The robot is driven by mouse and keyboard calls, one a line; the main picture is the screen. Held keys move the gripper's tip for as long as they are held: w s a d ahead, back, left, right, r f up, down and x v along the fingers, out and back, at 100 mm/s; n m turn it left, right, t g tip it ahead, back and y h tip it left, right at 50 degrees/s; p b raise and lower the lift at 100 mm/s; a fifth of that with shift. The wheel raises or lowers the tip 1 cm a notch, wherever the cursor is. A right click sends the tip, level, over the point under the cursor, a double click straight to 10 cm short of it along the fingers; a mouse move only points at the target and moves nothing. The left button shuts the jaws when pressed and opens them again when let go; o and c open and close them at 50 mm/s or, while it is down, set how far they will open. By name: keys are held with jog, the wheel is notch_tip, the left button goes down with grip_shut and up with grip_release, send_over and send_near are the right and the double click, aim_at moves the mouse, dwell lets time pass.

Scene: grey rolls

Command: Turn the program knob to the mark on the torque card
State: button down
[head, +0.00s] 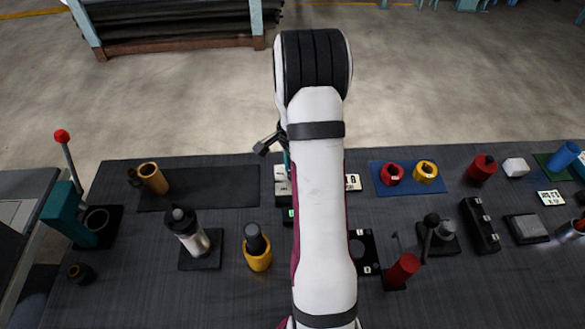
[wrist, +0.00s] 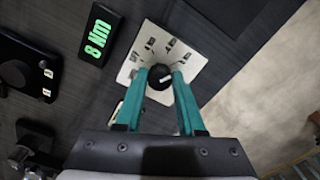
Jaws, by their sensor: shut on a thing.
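The program knob (wrist: 158,70) is round and black with a white line on its face. It sits on a pale plate (wrist: 192,58) with several small dark labels, too small to read. My gripper (wrist: 160,76) has its two teal fingers on either side of the knob, shut on it. The torque card (wrist: 98,36) is dark with green "8 Nm" and lies left of the plate in the wrist view. In the head view my arm hides the knob and most of the plate; a green-lit bit of the card (head: 290,213) shows beside it.
A yellow cup (head: 258,262) and a white-and-black canister (head: 188,235) stand left of my arm. Red and yellow rings (head: 425,172) lie on a blue mat. The table's far edge is close behind the plate.

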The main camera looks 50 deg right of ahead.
jog(key=c, duration=0.5)
grip_release()
notch_tip(320, 180, up, 16)
jog(key=shift+f, duration=0.1)
